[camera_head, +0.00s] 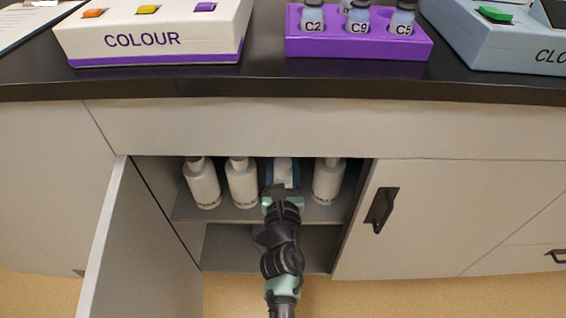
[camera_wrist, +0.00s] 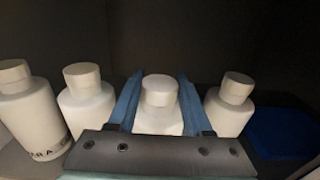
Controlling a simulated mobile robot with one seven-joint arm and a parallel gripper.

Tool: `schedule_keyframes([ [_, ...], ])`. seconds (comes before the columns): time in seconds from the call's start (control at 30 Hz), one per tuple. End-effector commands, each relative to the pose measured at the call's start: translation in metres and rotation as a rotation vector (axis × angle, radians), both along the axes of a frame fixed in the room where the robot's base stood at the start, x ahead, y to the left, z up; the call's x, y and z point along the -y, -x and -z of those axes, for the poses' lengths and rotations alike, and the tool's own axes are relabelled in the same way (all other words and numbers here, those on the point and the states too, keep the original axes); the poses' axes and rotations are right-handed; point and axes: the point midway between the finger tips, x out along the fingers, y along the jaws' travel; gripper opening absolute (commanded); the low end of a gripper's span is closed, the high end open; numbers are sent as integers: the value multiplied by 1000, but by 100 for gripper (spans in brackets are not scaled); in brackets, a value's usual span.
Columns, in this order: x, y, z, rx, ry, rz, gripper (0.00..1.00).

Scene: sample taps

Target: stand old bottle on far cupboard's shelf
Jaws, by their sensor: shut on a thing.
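My gripper (camera_wrist: 158,105) reaches into the open cupboard and is shut on a white bottle (camera_wrist: 160,92), with a blue finger on each side of it. The same bottle shows in the head view (camera_head: 283,168), in the row on the upper shelf (camera_head: 235,212); its lower part is hidden by the gripper. Two white bottles stand to its left (camera_head: 202,184) (camera_head: 242,182) and one to its right (camera_head: 328,181). I cannot tell whether the held bottle touches the shelf, nor which bottle is old.
The cupboard door (camera_head: 140,250) hangs open at the left. The closed door (camera_head: 440,220) with a dark handle is on the right. In the wrist view, a blue flat patch (camera_wrist: 280,132) lies right of the bottles. A purple rack (camera_head: 360,47) of sample bottles stands on the counter above.

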Motion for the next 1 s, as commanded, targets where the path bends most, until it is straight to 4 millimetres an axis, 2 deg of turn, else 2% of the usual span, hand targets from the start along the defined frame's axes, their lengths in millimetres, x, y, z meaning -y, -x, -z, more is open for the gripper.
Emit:
schedule_keyframes([
  [0.03, 0, 0, 1, 0, 0, 0, 55],
  [0.17, 0, 0, 1, 0, 0, 0, 78],
  [0.57, 0, 0, -5, 0, -1, 0, 80],
  [0.77, 1, 28, -2, -4, 0, 0, 80],
  [1.0, 1, 74, -1, -3, 0, 1, 80],
])
